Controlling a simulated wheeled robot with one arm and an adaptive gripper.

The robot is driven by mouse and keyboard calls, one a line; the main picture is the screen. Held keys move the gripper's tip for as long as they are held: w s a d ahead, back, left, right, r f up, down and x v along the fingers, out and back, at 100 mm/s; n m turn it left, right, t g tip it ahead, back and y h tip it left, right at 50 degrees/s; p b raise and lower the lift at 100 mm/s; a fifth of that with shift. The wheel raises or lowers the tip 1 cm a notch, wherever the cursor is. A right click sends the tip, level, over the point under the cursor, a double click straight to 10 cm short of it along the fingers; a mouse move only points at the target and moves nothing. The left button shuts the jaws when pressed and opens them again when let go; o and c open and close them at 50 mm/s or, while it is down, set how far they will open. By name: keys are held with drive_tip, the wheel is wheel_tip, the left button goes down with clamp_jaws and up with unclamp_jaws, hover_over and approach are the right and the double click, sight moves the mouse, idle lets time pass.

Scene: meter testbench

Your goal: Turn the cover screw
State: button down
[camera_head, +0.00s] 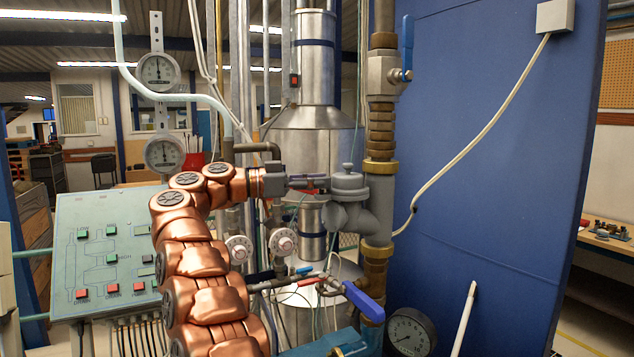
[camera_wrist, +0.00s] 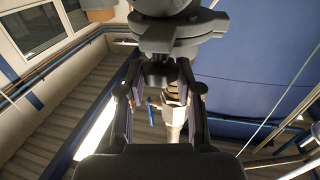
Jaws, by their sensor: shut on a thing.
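A grey meter body (camera_head: 352,215) with a domed lid and a small knob on top sits on the vertical pipe in the head view. My gripper (camera_head: 318,184) reaches it from the left, level with the lid. In the wrist view, the grey meter (camera_wrist: 165,35) fills the top middle, with a dark stub, seemingly the cover screw (camera_wrist: 158,72), below its flange. The two fingers of my gripper (camera_wrist: 160,80) stand on either side of this stub and are shut on it. The fingers partly hide the contact, and the screw's turn angle cannot be told.
A brass-fitted pipe (camera_head: 380,140) with a blue-handled valve (camera_head: 407,45) rises behind the meter. A lower blue lever (camera_head: 363,302) and a pressure gauge (camera_head: 410,335) lie below. A button panel (camera_head: 105,255) stands left. A blue wall panel (camera_head: 490,150) bounds the right.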

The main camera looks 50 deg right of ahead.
drive_tip(key=c, duration=0.8)
unclamp_jaws()
drive_tip(key=shift+o, duration=0.2)
drive_tip(key=shift+a, duration=0.1)
drive_tip(key=v, duration=0.7)
drive_tip(key=shift+w+a, duration=0.1)
drive_tip(key=shift+w, duration=0.05)
